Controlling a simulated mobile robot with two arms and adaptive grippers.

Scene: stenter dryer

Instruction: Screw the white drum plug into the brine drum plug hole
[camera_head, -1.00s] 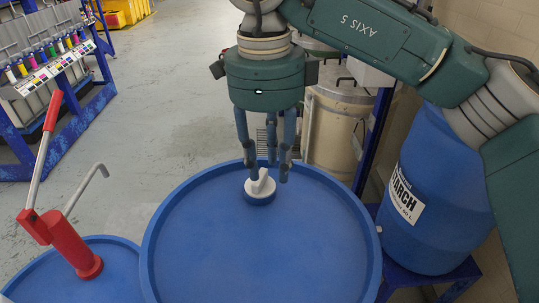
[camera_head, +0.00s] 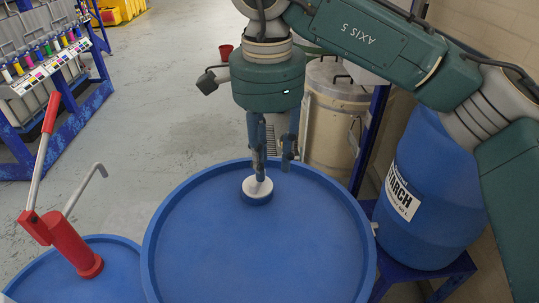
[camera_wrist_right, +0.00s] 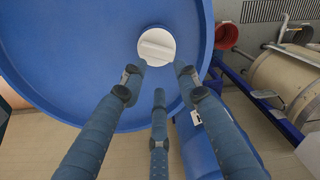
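The white drum plug (camera_head: 258,186) has a raised grip bar and sits upright in the dark-rimmed plug hole near the far edge of the blue brine drum (camera_head: 255,245). How deep it sits, I cannot tell. My right gripper (camera_head: 273,168) points down over the plug, its fingers spread and partly hiding it. In the right wrist view the plug (camera_wrist_right: 156,46) shows beyond the three separated fingertips (camera_wrist_right: 159,78), with nothing held between them. My left gripper is not in view.
A second blue drum with a red hand pump (camera_head: 72,245) stands at left. A blue starch drum (camera_head: 425,190) rests on a blue stand at right. A beige metal vessel (camera_head: 332,125) stands behind. Open floor lies at the back left.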

